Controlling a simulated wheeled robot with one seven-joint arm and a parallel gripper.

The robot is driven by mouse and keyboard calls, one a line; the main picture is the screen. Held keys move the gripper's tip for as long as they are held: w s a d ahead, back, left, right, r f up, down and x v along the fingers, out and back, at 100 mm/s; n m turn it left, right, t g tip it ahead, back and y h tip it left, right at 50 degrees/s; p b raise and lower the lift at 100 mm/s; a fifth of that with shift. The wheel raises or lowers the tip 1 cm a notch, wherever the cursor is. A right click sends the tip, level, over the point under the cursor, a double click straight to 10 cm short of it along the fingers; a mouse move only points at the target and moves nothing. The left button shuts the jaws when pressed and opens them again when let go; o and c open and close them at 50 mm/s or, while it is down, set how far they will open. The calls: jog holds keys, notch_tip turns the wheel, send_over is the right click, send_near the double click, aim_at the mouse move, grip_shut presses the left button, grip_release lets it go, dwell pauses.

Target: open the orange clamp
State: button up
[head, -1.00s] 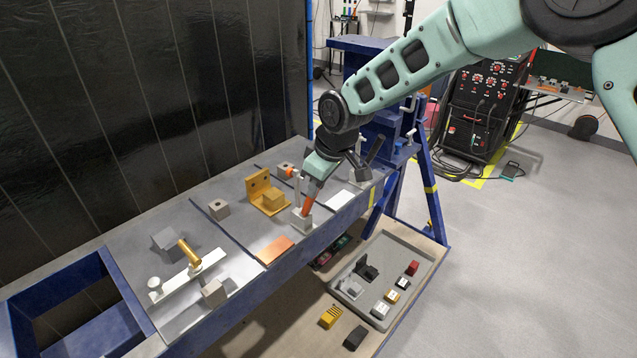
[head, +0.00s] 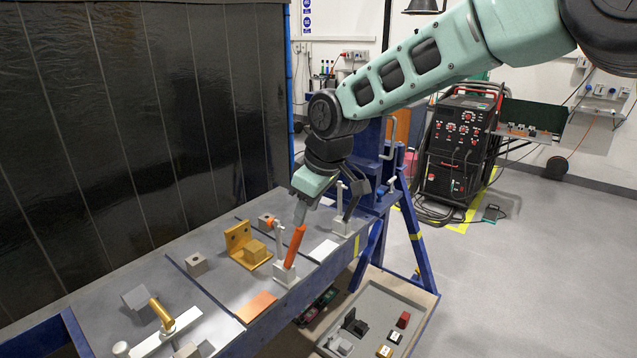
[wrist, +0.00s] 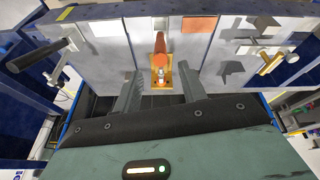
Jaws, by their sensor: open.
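The orange clamp has a long orange handle (head: 294,246) that stands nearly upright, leaning slightly, on a pale base (head: 284,275). A pale upright bar with a small orange tip (head: 273,223) stands beside the handle. My gripper (head: 301,212) is close above the handle's top and holds nothing visible. In the wrist view my two fingers (wrist: 160,88) are spread apart, and the orange handle (wrist: 160,43) shows beyond the gap between them. The clamp's base is partly hidden there.
A yellow angle bracket (head: 240,243) with a block sits behind the clamp. A black-handled clamp (head: 342,225) stands to the right and a yellow-handled clamp (head: 162,313) to the left. An orange plate (head: 256,306) lies at the bench's front. A grey tray (head: 385,310) is below.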

jog(key=b+v, duration=0.2)
jog(key=v, duration=0.7)
jog(key=shift+r, duration=0.25)
jog(key=shift+s, duration=0.1)
